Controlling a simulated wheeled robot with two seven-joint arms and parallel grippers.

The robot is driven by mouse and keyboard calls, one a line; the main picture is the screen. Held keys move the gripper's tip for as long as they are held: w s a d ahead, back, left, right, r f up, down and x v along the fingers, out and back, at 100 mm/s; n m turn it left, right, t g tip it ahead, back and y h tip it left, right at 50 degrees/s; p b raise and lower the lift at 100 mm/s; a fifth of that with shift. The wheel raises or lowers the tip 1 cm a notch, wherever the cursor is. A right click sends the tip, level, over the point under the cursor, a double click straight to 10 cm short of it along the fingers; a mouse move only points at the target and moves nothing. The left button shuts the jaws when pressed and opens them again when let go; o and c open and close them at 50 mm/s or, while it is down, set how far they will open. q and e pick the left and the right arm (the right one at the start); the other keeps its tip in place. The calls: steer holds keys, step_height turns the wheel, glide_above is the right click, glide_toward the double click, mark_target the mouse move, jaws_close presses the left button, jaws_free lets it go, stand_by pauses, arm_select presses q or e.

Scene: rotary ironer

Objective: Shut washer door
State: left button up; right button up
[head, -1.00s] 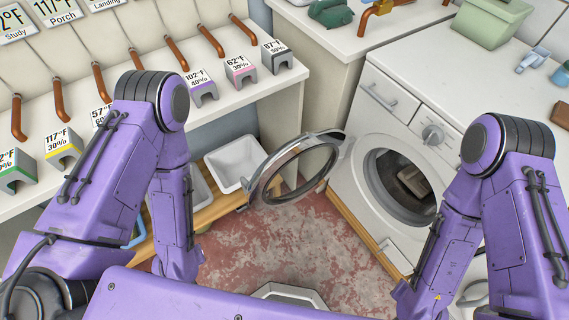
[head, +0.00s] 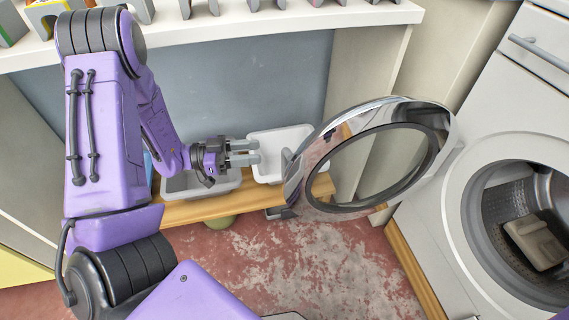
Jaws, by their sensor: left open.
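The white washer (head: 455,205) stands at the right with its round drum opening uncovered. A beige item (head: 535,242) lies inside the drum. The washer door (head: 318,160), a chrome ring around dark-rimmed glass, stands wide open, swung out to the left of the opening. My left gripper (head: 256,152) is open and empty, a little left of the door's left edge, with its fingers pointing right toward it. It looks apart from the door, though the depth between them is hard to judge. My right gripper is not in view.
A white bin (head: 277,141) and a grey bin (head: 187,182) sit on a low wooden shelf (head: 205,208) behind my left gripper. A white counter (head: 300,22) runs above. The red worn floor (head: 310,262) below the door is clear.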

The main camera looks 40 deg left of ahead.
mark_target(285, 160)
arm_select(q)
steer(key=shift+m+g+h, duration=0.8)
steer(key=b+x, duration=0.1)
steer(key=x, duration=0.2)
steer(key=s+b+x, duration=0.1)
steer(key=x, duration=0.2)
steer(key=d+x, duration=0.1)
steer(key=x, duration=0.2)
steer(key=shift+s+f+b, duration=0.15)
steer(key=shift+f+b, duration=0.25)
jaws_close()
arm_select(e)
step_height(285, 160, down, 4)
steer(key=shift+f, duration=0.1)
